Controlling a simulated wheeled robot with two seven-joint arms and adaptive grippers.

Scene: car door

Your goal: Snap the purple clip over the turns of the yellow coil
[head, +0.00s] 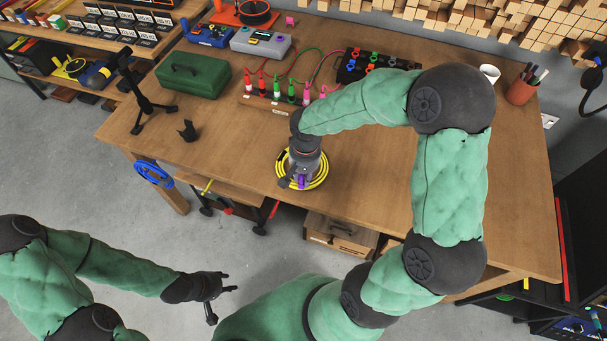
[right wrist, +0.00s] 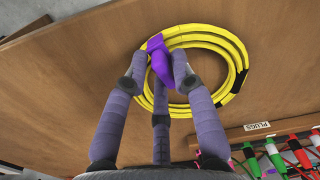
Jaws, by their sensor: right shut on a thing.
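The yellow coil (head: 323,178) lies flat on the wooden table near its front edge. It also shows in the right wrist view (right wrist: 237,58), with several turns side by side. My right gripper (head: 300,182) points down at the coil's front left part and is shut on the purple clip (right wrist: 160,62). The clip's upper end lies at the coil's turns in the wrist view. The fingers hide part of it, so I cannot tell whether it is closed around all the turns. My left gripper (head: 222,301) is open and empty, over the floor in front of the table.
A plug rack (head: 280,106) with red, green and pink plugs stands behind the coil. A green toolbox (head: 193,75), a black stand (head: 145,98) and a small black holder (head: 187,131) are to the left. The table's right side is mostly clear.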

